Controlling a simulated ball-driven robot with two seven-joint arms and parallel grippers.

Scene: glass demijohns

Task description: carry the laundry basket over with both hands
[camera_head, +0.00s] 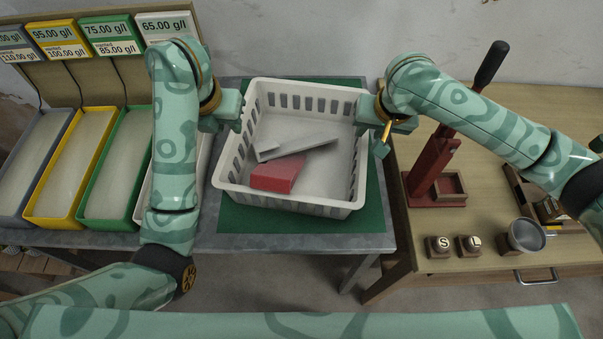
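The white slotted laundry basket (290,199) stands upright on a green mat (300,220) on a grey table. Inside it lie a red block (276,175) and a pale grey angled piece (297,146). My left gripper (236,112) is at the basket's left wall, near the rim. My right gripper (374,122) is at the right wall, near the rim. Both are close against the basket; their fingertips are partly hidden, so I cannot tell whether either grips the wall.
Coloured troughs, including a yellow one (62,170) and a green one (112,165), stand at the left under concentration labels. A wooden bench (480,110) at the right holds a red lever press (437,170), two small blocks marked S and L, and a grey cup (525,236).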

